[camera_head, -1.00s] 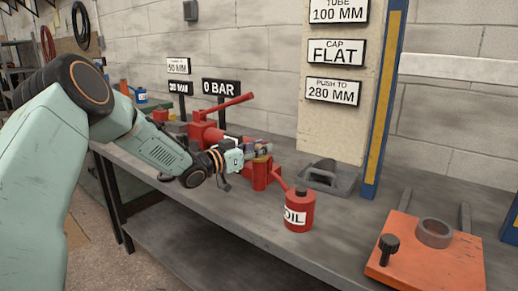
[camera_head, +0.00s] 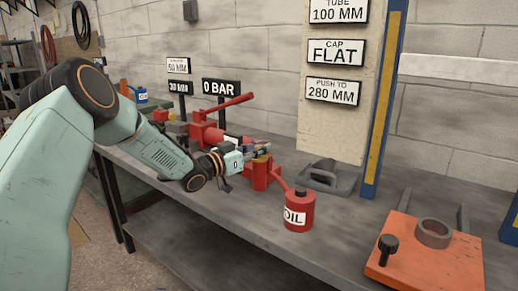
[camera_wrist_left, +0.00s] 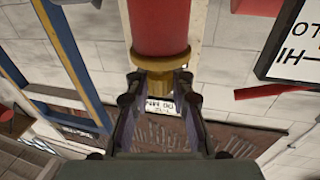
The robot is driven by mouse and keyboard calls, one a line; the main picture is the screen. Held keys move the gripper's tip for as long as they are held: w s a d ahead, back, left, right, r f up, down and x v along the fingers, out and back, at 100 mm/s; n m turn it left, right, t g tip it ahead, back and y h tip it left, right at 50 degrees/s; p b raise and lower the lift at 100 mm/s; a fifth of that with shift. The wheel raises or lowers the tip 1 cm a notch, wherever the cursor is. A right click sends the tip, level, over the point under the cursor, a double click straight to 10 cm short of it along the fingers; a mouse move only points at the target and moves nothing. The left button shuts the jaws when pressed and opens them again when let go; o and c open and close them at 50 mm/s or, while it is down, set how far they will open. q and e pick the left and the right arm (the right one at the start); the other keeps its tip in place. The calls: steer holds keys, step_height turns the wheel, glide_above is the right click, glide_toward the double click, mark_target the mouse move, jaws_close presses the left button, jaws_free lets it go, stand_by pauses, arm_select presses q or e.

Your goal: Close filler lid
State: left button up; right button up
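My left gripper (camera_head: 260,150) is at the red pump (camera_head: 207,134) on the bench, with its fingers by the top of an upright red cylinder (camera_head: 261,177). In the left wrist view, the gripper (camera_wrist_left: 160,82) has its two fingers spread with a clear gap between them. A red cylinder (camera_wrist_left: 160,25) with a brass collar (camera_wrist_left: 160,66) lies just past the fingertips. I cannot tell whether the fingers touch the collar. I cannot make out the filler lid or how far it stands open; the gripper may hide it. My right gripper is not in view.
A red oil can (camera_head: 299,212) stands in front of the cylinder. A grey metal base (camera_head: 326,178) lies behind it. An orange plate (camera_head: 430,268) with a ring and black knob is at the right. A 0 BAR sign (camera_head: 220,88) stands behind the pump. The front middle of the bench is clear.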

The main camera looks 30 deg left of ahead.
arm_select(q)
steer(key=o, duration=0.5)
steer(key=shift+c, duration=0.2)
steer(key=shift+s+a, duration=0.1)
steer(key=shift+s, duration=0.05)
steer(key=v, duration=0.7)
steer(key=shift+s, duration=0.1)
stand_by(0.5)
